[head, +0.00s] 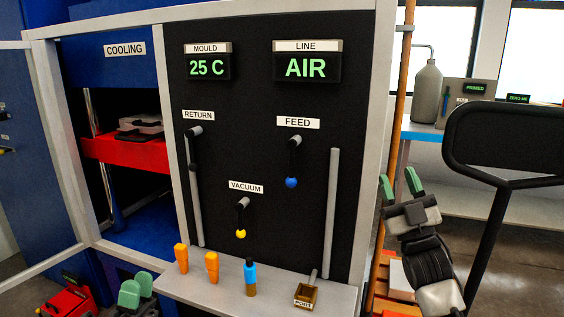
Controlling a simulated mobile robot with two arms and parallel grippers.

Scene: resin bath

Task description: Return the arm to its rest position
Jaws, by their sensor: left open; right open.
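My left gripper (137,292) is low at the lower left, below and beside the shelf's left end. Its green fingertips are apart and empty, and the bottom edge cuts off its arm. Neither gripper appears to touch the panel or its handles.
The black panel (262,100) carries blue-tipped feed (292,182), yellow-tipped vacuum (241,233) and return (194,133) handles. The grey shelf (335,296) holds two orange pieces, a blue-brown bottle (250,278) and a small port box (307,294). A black frame (508,183) stands at right.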

